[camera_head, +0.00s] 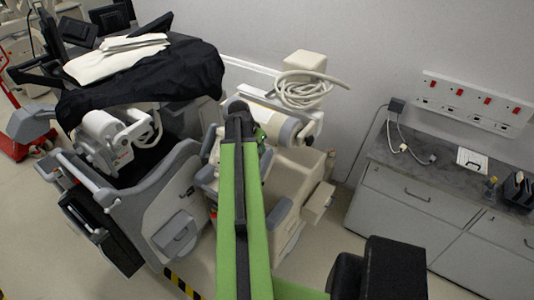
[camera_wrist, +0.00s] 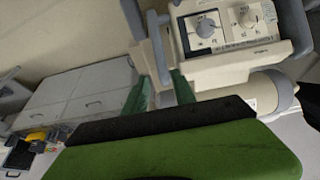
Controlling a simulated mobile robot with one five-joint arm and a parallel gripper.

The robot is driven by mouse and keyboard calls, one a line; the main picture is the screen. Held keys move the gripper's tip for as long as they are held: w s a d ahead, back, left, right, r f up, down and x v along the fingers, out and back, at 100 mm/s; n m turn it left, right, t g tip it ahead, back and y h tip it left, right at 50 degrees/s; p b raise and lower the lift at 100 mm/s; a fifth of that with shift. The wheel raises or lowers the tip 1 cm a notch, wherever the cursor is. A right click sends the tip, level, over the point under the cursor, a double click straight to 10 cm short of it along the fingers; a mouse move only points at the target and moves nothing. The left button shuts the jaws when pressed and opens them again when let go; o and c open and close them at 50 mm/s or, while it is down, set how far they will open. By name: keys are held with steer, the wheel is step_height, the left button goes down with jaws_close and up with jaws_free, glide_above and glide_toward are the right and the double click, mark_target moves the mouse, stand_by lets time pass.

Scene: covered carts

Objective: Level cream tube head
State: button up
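The cream tube head (camera_head: 288,120) is on the machine in the middle of the head view, partly behind my arm. In the wrist view its front box (camera_wrist: 225,35) has two round dials, with a cream cylinder (camera_wrist: 245,90) below. It looks slightly tilted there. A grey handle bar (camera_wrist: 157,45) runs along the box's left side. My gripper (camera_wrist: 160,92) has its two green fingers apart, one on each side of the bar's lower end. I cannot tell whether they press on it. In the head view the dark gripper end (camera_head: 240,115) covers part of the head.
A cream box (camera_head: 305,62) with a coiled cable sits above the head. Left stands another machine under a black cover (camera_head: 150,78). Right is a grey counter (camera_head: 415,178) with drawers below wall sockets (camera_head: 475,100). Some floor shows between machine and counter.

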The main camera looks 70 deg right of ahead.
mark_target(267, 165)
steer(key=b+x, duration=1.6)
steer(key=x, duration=0.1)
steer(key=shift+d+f, duration=0.2)
steer(key=shift+f, duration=0.15)
steer(key=shift+r, duration=0.1)
jaws_close()
steer(key=shift+a, duration=0.1)
stand_by(0.3)
